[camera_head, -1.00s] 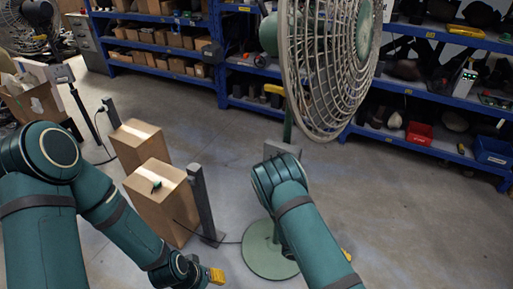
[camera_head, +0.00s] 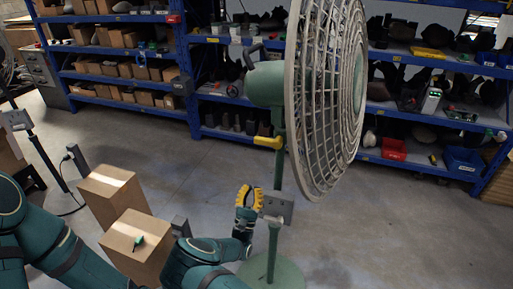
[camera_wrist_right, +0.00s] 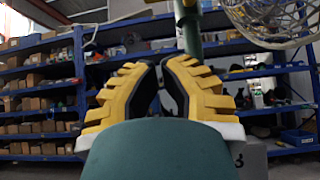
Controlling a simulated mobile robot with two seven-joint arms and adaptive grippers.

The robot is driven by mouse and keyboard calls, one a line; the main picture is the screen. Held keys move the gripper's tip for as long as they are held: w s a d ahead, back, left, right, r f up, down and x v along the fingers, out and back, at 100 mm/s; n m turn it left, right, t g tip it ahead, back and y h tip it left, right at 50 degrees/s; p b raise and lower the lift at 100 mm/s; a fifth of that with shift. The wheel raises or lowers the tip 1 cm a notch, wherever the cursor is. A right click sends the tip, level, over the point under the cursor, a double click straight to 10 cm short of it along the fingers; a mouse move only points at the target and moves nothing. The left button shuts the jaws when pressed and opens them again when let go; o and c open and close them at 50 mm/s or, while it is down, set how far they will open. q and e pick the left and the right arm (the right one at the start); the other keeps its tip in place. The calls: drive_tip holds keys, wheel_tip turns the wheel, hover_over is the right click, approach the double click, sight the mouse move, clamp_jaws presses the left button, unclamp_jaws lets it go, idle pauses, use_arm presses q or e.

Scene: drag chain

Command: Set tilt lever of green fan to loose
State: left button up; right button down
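The green fan stands right of centre in the head view, with its green motor housing (camera_head: 265,84) and large grey cage (camera_head: 327,95). A yellow lever (camera_head: 268,142) sticks out to the left near the top of its pole, below the housing. My right gripper (camera_head: 250,190) points up beside the pole, below and left of the lever and apart from it. Its yellow fingers, also in the right wrist view (camera_wrist_right: 160,66), are almost together with nothing between them. The pole and part of the cage show beyond them. My left gripper is out of view.
A grey box (camera_head: 277,208) is fixed on the pole close to my right gripper. The fan's round base (camera_head: 270,274) is on the floor. Two cardboard boxes (camera_head: 113,198) stand at the left. Blue shelves (camera_head: 153,108) line the back, with clear floor before them.

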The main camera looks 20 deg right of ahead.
sight(269, 140)
drive_tip(key=shift+d, duration=0.1)
drive_tip(key=s+a+r+p+x, duration=0.1)
drive_tip(key=r+p+x, duration=0.1)
drive_tip(key=x, duration=1)
drive_tip(key=shift+r, duration=0.3)
